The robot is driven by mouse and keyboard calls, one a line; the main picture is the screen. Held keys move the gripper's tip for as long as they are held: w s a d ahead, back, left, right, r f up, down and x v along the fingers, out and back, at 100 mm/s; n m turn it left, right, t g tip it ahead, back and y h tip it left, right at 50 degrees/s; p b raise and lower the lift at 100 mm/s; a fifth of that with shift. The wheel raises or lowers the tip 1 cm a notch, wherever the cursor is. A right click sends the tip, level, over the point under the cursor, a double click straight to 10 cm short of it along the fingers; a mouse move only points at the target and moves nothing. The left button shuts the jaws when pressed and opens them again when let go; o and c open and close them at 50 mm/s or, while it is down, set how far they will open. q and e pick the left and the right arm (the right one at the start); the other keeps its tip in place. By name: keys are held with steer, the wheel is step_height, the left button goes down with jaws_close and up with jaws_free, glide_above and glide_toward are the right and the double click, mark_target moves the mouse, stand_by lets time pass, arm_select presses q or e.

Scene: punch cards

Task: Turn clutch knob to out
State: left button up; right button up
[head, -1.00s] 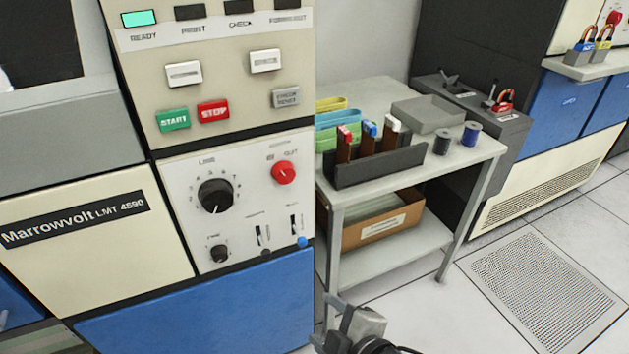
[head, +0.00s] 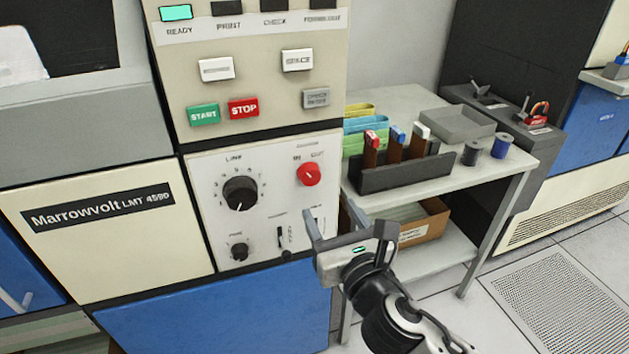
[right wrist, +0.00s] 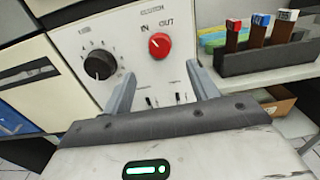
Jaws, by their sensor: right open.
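The clutch knob (head: 308,174) is a round red knob at the upper right of the white control panel. In the right wrist view the knob (right wrist: 159,45) sits below the labels IN and OUT, under the word CLUTCH. Its pale pointer mark seems to point up-left, toward IN, but it is small. My right gripper (head: 327,206) is open and empty, below and in front of the knob, apart from it. In the right wrist view its two fingers (right wrist: 161,72) stand apart with the knob ahead between and beyond them. My left gripper is not in view.
A black dial (head: 240,193) is left of the knob, with a smaller black knob (head: 239,250) and small switches (head: 284,238) below. START (head: 203,115) and STOP (head: 243,107) buttons are above. A grey cart (head: 505,175) with a card rack (head: 405,173) stands close on the right.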

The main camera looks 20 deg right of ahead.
mark_target(312, 180)
steer(key=w, duration=0.9)
steer(key=shift+w+a, duration=0.15)
steer(key=c, duration=1)
